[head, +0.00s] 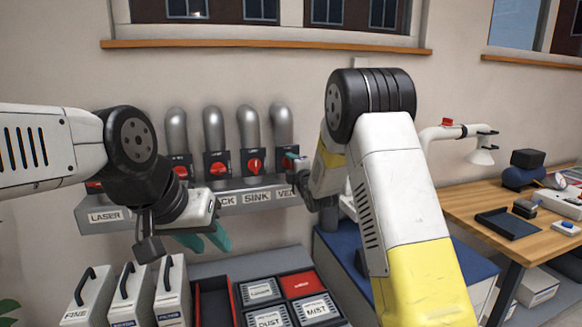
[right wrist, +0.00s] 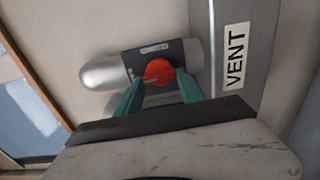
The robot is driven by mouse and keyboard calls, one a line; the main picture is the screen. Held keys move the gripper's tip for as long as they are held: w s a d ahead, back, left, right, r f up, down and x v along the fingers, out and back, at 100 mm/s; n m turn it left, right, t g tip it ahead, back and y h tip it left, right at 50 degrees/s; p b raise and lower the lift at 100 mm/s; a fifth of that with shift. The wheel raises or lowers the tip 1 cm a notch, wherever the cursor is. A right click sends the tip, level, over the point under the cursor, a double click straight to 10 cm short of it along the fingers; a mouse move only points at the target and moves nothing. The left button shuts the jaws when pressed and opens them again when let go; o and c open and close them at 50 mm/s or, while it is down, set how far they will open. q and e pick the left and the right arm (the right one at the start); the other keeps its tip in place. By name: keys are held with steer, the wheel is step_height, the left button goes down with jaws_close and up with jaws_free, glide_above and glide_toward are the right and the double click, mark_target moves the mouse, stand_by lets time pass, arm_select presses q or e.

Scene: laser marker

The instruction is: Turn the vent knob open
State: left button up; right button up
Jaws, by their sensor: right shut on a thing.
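The vent knob (right wrist: 158,71) is a round red knob on a dark plate on a grey pipe, beside the VENT label (right wrist: 234,56). The teal fingers of my right gripper (right wrist: 160,88) stand on either side of the knob and are shut on it. A pale line marks the knob's face, but I cannot tell its exact setting. In the head view my right gripper (head: 294,166) reaches the rightmost pipe (head: 281,125) and hides most of its knob. My left gripper (head: 205,240) hangs left of it, open and empty, its teal fingers apart.
Other red knobs, such as the SINK knob (head: 255,166), line the grey panel (head: 235,208). A wooden table (head: 470,222) with tools stands at right.

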steer(key=shift+f, duration=0.1)
steer(key=o, duration=1.4)
steer(key=shift+c, duration=0.2)
steer(key=shift+s, duration=0.1)
steer(key=v, duration=0.7)
steer(key=shift+s, duration=0.3)
steer(key=shift+d, duration=0.1)
